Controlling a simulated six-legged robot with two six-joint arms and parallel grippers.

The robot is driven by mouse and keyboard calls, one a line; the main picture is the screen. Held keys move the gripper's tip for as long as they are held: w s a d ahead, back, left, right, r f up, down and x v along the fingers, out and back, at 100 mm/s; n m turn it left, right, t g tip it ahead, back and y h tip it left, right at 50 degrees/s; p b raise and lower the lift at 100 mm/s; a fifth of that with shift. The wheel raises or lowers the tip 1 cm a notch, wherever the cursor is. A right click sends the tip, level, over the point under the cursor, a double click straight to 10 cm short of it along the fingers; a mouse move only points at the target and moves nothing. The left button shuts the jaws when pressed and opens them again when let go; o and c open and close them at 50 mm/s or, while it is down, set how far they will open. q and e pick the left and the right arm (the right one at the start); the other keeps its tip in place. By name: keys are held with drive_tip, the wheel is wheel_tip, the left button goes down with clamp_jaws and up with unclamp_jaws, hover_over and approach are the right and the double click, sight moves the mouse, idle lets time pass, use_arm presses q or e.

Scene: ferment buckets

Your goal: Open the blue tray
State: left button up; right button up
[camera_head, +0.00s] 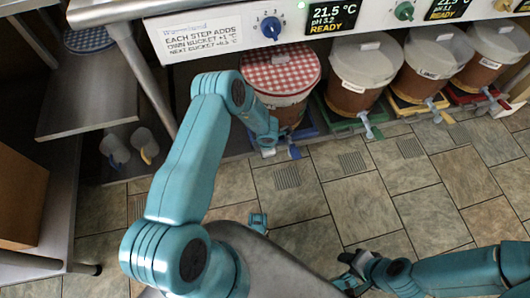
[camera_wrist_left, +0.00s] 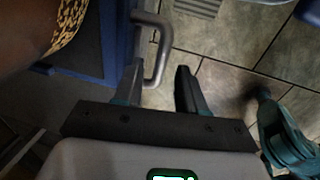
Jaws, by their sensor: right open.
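The blue tray (camera_head: 308,129) sits low under the bucket with the red checkered cover (camera_head: 280,75). In the left wrist view, the tray's blue front (camera_wrist_left: 122,38) is at the upper left, with a grey bar handle (camera_wrist_left: 165,42) on it. My left gripper (camera_wrist_left: 159,69) is open, its two dark fingers apart. The lower part of the handle shows between the fingertips; I cannot tell whether they touch it. In the head view, my left wrist hides part of the tray front. My right gripper (camera_head: 347,270) is open and empty above the floor at the bottom.
Several lidded buckets stand in a row to the right, on a green tray (camera_head: 345,122), a yellow tray (camera_head: 408,106) and a red tray (camera_head: 470,96). A control panel (camera_head: 225,28) with knobs and displays hangs above. Tiled floor (camera_head: 360,205) is clear in front.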

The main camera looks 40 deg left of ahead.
use_arm(q)
drive_tip(key=shift+f, duration=0.1)
clamp_jaws()
idle(0.3)
